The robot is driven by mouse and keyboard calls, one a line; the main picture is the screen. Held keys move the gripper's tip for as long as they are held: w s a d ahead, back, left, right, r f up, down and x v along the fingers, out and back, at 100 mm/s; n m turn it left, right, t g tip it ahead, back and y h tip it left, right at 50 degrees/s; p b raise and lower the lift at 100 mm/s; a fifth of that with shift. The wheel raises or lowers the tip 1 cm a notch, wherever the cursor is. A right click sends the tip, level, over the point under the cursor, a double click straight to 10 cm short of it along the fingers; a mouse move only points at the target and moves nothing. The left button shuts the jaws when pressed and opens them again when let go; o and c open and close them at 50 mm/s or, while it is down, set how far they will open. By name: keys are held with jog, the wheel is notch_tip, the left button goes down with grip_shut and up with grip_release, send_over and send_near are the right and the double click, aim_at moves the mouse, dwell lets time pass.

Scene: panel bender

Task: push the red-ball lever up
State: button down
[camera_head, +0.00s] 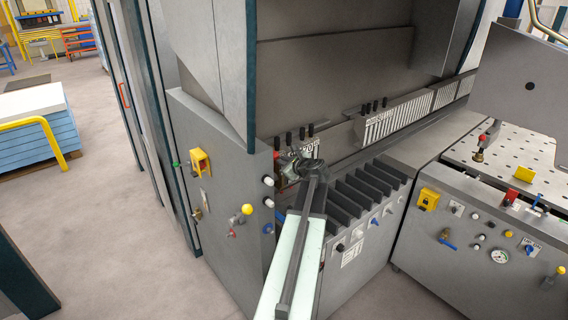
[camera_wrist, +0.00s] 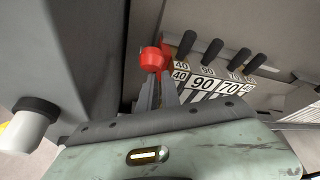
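In the wrist view a red round part (camera_wrist: 152,60) with a red stem rising from it stands at the tips of my gripper (camera_wrist: 155,82). It looks like the red-ball lever, beside the row of black-handled levers. The two grey fingers lie close together just below it and overlap it in the picture. I cannot tell whether they touch it or are fully shut. In the head view my gripper (camera_head: 296,163) is at the machine's front, above the left end of the dark slotted row, and largely hides the red part.
Black-handled levers (camera_wrist: 213,50) stand just right of the red part, above a number plate (camera_wrist: 204,84). A grey wall (camera_wrist: 85,45) and a white-and-black knob (camera_wrist: 28,125) are close on the left. In the head view, dark fins (camera_head: 362,190) lie to the right.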

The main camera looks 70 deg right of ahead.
jog(key=shift+w+d+r+p, duration=0.2)
jog(key=shift+r+p, duration=0.05)
jog(key=shift+r, duration=0.2)
jog(key=shift+w+d+r+p, duration=0.15)
jog(key=shift+w+r+p, duration=0.1)
jog(key=shift+r, duration=0.15)
jog(key=shift+s, duration=0.1)
jog(key=shift+f, duration=0.1)
notch_tip(320, 180, down, 3)
jog(key=s+b, duration=0.3)
jog(key=s+a+r+p, duration=0.3)
jog(key=s+r+p, duration=0.1)
jog(key=r+p, duration=0.4)
jog(key=shift+s+a, duration=0.25)
jog(key=shift+a, duration=0.05)
